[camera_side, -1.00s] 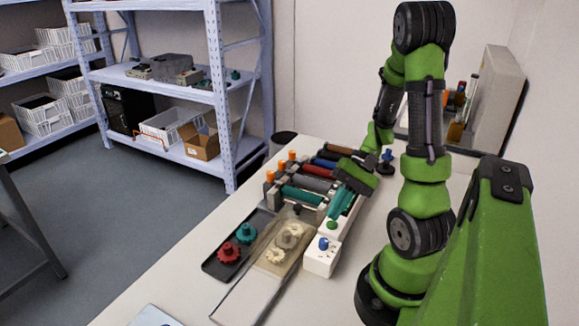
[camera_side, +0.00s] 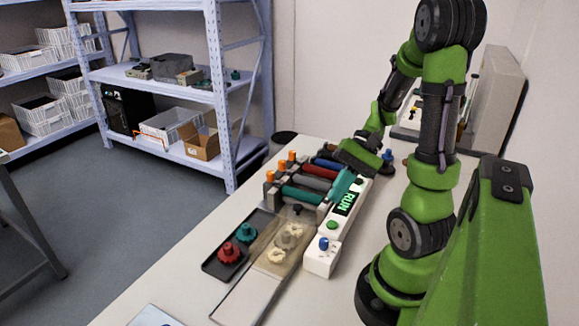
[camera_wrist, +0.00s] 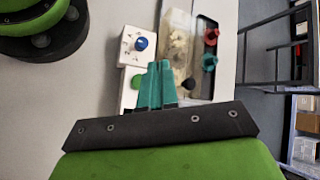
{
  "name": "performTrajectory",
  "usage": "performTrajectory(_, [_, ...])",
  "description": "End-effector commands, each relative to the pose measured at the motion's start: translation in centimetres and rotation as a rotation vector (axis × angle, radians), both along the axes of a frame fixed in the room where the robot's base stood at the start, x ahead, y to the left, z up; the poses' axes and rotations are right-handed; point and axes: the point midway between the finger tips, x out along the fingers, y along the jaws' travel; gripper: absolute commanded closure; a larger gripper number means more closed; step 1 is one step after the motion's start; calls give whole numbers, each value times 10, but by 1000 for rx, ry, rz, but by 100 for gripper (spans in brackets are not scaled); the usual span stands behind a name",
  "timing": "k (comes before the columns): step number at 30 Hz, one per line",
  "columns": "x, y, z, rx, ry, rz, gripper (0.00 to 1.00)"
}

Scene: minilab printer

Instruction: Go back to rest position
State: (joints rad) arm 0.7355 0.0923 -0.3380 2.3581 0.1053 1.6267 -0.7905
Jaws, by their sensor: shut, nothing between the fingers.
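My gripper (camera_side: 342,185) is above the printer in the side view, its teal fingers shut together and empty. In the wrist view its closed fingertips (camera_wrist: 159,66) point up the picture, over the edge of the printer. The printer (camera_side: 317,208) has several colored rollers and a white control panel. A green button (camera_side: 332,226) sits on the panel in front of the fingers. A white box with a blue knob (camera_side: 323,243) stands at the panel's near end; the knob also shows in the wrist view (camera_wrist: 141,43).
A dark tray (camera_side: 213,266) holds a red gear (camera_side: 228,253) and a teal gear (camera_side: 246,233). A clear-covered bed with pale gears (camera_side: 288,236) lies beside it. A blue-topped object (camera_side: 388,158) stands behind the gripper. The near table top (camera_side: 180,285) is mostly clear.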

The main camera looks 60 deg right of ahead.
Motion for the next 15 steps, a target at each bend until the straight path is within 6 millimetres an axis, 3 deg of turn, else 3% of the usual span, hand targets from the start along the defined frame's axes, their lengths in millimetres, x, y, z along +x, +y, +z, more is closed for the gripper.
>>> performTrajectory(11, [-1,-3,-4,-12,35,-26,100])
performTrajectory(15, [-3,-7,-12,-135,106,-41,100])
